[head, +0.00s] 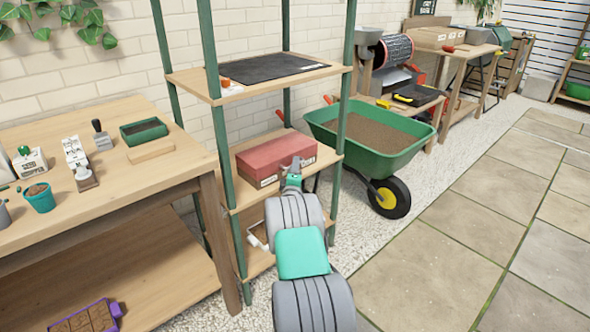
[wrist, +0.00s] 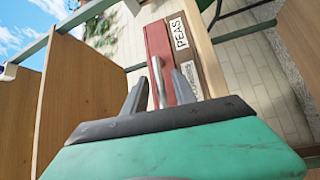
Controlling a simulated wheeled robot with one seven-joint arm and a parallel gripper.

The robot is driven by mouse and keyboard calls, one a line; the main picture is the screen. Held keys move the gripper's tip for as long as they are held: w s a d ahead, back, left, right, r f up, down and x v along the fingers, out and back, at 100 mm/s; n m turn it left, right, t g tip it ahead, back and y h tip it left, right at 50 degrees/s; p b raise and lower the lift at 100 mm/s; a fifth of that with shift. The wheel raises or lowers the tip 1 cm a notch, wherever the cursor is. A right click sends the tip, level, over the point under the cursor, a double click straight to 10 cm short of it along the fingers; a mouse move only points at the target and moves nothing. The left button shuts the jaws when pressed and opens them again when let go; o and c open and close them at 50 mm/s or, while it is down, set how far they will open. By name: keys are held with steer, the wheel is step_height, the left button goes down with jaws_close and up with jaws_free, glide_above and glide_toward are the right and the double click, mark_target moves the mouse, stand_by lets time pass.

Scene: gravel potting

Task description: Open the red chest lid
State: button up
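The red chest (head: 262,160) sits on the middle shelf of the green-posted rack, its lid looking shut. In the wrist view the red chest (wrist: 158,42) shows its front with a white PEAS label and a second label partly hidden by a finger. A grey bar handle (wrist: 157,80) stands out from it. My gripper (head: 296,163) is at the chest's front right. In the wrist view my gripper (wrist: 160,90) has its two fingers apart, one on each side of the bar handle, with gaps visible. I cannot tell whether either finger touches it.
The rack's upper shelf (head: 210,84) lies above the chest and a green post (head: 346,90) stands close right of my gripper. A potting bench (head: 110,200) is at left. A green wheelbarrow (head: 385,155) stands at right. Paving at right is clear.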

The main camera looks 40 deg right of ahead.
jaws_close()
stand_by(1.4)
